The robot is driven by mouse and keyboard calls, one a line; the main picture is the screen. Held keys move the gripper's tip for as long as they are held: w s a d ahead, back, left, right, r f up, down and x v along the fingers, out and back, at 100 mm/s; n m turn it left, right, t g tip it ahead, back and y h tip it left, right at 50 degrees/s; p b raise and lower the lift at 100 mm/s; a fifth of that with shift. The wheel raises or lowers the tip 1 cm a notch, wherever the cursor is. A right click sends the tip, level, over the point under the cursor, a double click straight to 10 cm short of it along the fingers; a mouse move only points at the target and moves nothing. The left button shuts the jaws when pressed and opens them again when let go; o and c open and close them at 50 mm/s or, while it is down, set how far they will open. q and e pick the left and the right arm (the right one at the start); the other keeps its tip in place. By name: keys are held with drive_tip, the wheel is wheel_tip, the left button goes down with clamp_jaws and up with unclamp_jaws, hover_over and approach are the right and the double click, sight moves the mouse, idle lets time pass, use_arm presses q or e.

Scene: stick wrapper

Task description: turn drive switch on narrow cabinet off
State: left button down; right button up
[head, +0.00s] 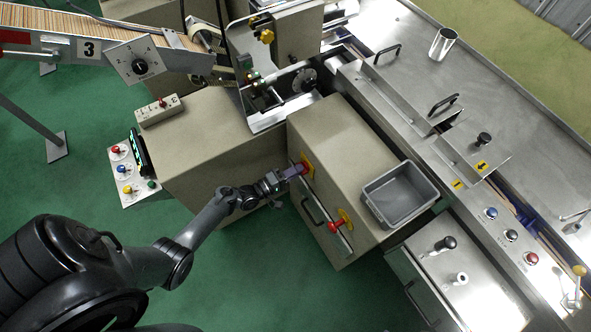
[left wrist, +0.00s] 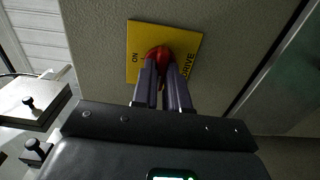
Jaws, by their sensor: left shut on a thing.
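The narrow cabinet (head: 335,135) is a beige box in the middle of the head view. The drive switch is a red knob (left wrist: 158,53) on a yellow plate (left wrist: 139,40) marked ON and DRIVE in the left wrist view. In the head view, the plate (head: 308,164) shows beside my fingers on the cabinet's front face. My left gripper (head: 298,170) reaches that face from the left. In the left wrist view its two fingers (left wrist: 163,72) are shut on the red knob, and their tips partly cover it. My right gripper is not in view.
A second red switch (head: 338,226) on a yellow plate and a handle (head: 313,212) are on the same face. A grey bin (head: 399,193) stands on the cabinet top. A wider beige cabinet (head: 205,135) stands to the left. Green floor (head: 265,270) is clear below.

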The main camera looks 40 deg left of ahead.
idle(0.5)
use_arm(q)
drive_tip(key=c, duration=1.1)
unclamp_jaws()
drive_tip(key=shift+c, duration=0.2)
drive_tip(key=shift+s, duration=0.1)
drive_tip(key=p+v, duration=0.1)
drive_tip(key=v, duration=0.9)
drive_tip(key=shift+s+a, duration=0.15)
drive_tip(key=shift+s, duration=0.15)
